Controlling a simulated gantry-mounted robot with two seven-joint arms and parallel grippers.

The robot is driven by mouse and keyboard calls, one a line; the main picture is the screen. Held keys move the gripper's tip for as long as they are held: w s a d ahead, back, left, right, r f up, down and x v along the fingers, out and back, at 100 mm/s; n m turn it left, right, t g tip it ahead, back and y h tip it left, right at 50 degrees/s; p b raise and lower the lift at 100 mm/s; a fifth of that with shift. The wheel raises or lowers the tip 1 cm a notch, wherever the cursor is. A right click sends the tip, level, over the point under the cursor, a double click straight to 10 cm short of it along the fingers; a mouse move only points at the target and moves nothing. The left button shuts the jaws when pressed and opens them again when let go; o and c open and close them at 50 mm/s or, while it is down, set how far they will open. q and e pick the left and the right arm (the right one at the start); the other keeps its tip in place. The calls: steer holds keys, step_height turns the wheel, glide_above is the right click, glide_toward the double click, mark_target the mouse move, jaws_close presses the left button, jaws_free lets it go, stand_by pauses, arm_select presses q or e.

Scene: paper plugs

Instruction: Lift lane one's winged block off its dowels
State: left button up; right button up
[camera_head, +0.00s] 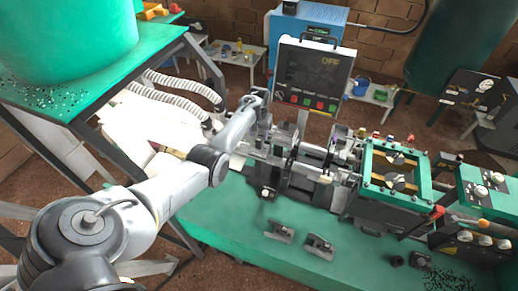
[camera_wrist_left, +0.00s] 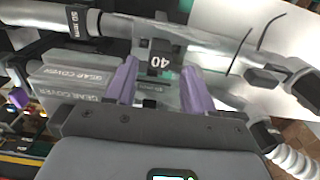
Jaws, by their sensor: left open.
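My left gripper (camera_head: 264,132) reaches from the left to the left end of the machine (camera_head: 310,160) on the green bench. In the left wrist view its two purple fingers (camera_wrist_left: 159,84) are apart. A dark block marked 40 (camera_wrist_left: 160,58) shows just beyond and between the fingertips; I cannot tell whether they touch it. Grey bodies marked "gear cover" (camera_wrist_left: 85,78) lie to its left. I cannot make out for certain which part is lane one's winged block, and no dowels show clearly. My right gripper is not in view.
Two loose grey metal pieces (camera_head: 280,232) (camera_head: 319,247) lie on the green bench (camera_head: 232,226) in front of the machine. A green frame (camera_head: 393,176) stands to its right. A control panel reading OFF (camera_head: 312,78) stands behind. Bare bench lies at the front left.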

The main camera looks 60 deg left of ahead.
mark_target(259, 140)
arm_select(q)
steer(key=shift+f+b, duration=1.2)
steer(key=shift+f, duration=0.55)
jaws_close()
steer(key=c, duration=0.5)
jaws_free()
jaws_close()
